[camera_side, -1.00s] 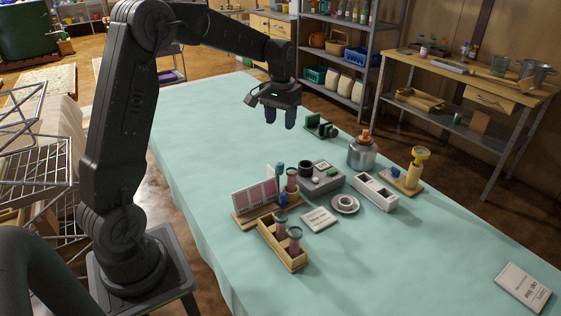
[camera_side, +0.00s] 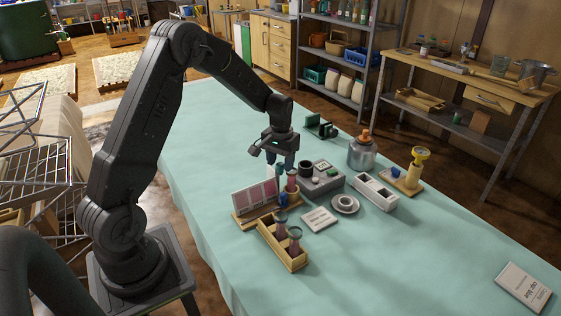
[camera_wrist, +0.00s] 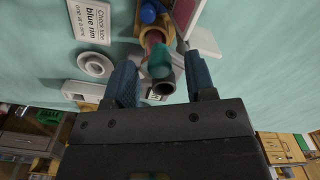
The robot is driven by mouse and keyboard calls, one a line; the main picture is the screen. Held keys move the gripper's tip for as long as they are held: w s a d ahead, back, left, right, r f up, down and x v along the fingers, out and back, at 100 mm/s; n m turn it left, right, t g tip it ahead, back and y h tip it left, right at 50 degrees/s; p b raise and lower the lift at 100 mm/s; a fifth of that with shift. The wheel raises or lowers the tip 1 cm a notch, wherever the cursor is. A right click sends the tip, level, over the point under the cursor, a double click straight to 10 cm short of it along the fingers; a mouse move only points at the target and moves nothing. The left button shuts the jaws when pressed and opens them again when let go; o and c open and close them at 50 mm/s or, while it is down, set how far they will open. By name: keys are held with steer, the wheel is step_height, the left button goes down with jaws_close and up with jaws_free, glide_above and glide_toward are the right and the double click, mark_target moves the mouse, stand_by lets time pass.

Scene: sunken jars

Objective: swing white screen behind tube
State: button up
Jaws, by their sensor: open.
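A wooden stand (camera_side: 240,219) at the middle left of the table carries a panel of pink colour patches (camera_side: 255,197) and a pink-filled tube (camera_side: 292,185) at its right end. A teal knob shows by the tube in the wrist view (camera_wrist: 160,64). A small white screen (camera_side: 270,171) stands up behind the patches, close to the tube; in the wrist view a white plate, likely this screen (camera_wrist: 205,42), lies right of the tube. My gripper (camera_side: 285,167) is open just above the tube end of the stand, pointing down. Its blue fingers (camera_wrist: 160,68) straddle the teal knob, with contact unclear.
A wooden rack (camera_side: 282,252) with two tubes is in front. The table's front right is mostly clear.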

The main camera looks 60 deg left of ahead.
steer(key=shift+f, duration=0.1)
steer(key=shift+c, duration=0.3)
steer(key=c, duration=0.9)
steer(key=shift+o, duration=0.2)
steer(key=shift+m, duration=0.4)
steer(key=a+m, duration=0.1)
steer(key=m, duration=0.3)
steer(key=s+a+m, duration=0.1)
steer(key=m, duration=0.3)
steer(key=s+a+m, duration=0.1)
steer(key=m, duration=0.3)
steer(key=shift+s+a+m, duration=0.15)
steer(key=shift+s+m, duration=0.05)
steer(key=shift+m, duration=0.1)
steer(key=shift+w+a+m, duration=0.1)
steer(key=shift+a+m, duration=0.25)
steer(key=shift+m, duration=0.8)
steer(key=shift+a+m, duration=0.35)
steer(key=shift+m, duration=0.8)
